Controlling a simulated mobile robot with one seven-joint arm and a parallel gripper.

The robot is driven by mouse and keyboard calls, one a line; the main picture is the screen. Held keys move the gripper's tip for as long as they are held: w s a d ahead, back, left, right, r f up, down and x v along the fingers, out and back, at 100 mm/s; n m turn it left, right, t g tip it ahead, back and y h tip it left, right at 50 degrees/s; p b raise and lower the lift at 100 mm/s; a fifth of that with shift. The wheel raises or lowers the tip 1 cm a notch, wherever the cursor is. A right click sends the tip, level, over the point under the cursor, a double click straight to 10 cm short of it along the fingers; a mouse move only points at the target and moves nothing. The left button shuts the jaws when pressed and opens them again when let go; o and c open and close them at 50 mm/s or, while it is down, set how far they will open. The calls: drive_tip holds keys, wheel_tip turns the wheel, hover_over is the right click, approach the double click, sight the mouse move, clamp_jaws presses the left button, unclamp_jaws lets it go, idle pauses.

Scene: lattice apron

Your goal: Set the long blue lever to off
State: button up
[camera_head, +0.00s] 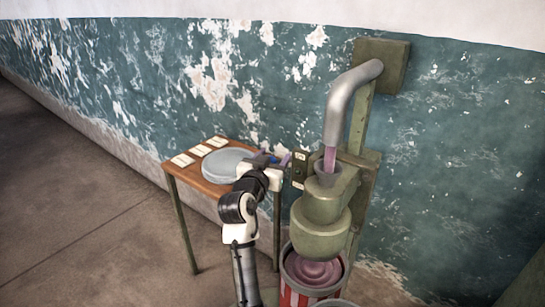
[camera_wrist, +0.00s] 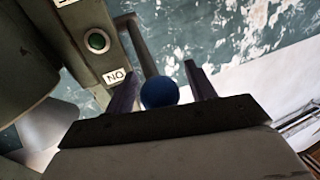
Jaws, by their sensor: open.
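In the wrist view the long lever has a grey shaft ending in a round blue knob (camera_wrist: 160,92). The shaft runs up to a dark green control box (camera_wrist: 75,30) on the machine. A label (camera_wrist: 117,77) reading ON, upside down in this view, sits on the box beside the shaft, next to a green round light (camera_wrist: 97,41). My gripper (camera_wrist: 161,84) is open, with one finger on each side of the knob; whether either touches it I cannot tell. In the head view my gripper (camera_head: 283,160) is left of the box (camera_head: 300,168), and the lever is mostly hidden.
A wooden table (camera_head: 212,187) with a grey round lid-like disc (camera_head: 227,164) and several pale cards (camera_head: 201,150) stands left of my gripper. The green machine (camera_head: 322,225) with a grey pipe (camera_head: 342,105) stands right, above a red-striped tub (camera_head: 297,298). The peeling wall is behind.

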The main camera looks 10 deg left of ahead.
clamp_jaws()
idle(0.3)
drive_tip(key=shift+f, duration=0.1)
wheel_tip(320, 180, down, 10)
drive_tip(key=n+t+y+b, duration=0.1)
drive_tip(key=n+t+b, duration=0.3)
drive_tip(key=b, duration=2.7)
drive_tip(key=t, duration=0.4)
drive_tip(key=shift+s+a+y, duration=0.2)
drive_tip(key=shift+s+y, duration=0.2)
drive_tip(key=shift+w+b, duration=0.15)
drive_tip(key=shift+b, duration=0.3)
unclamp_jaws()
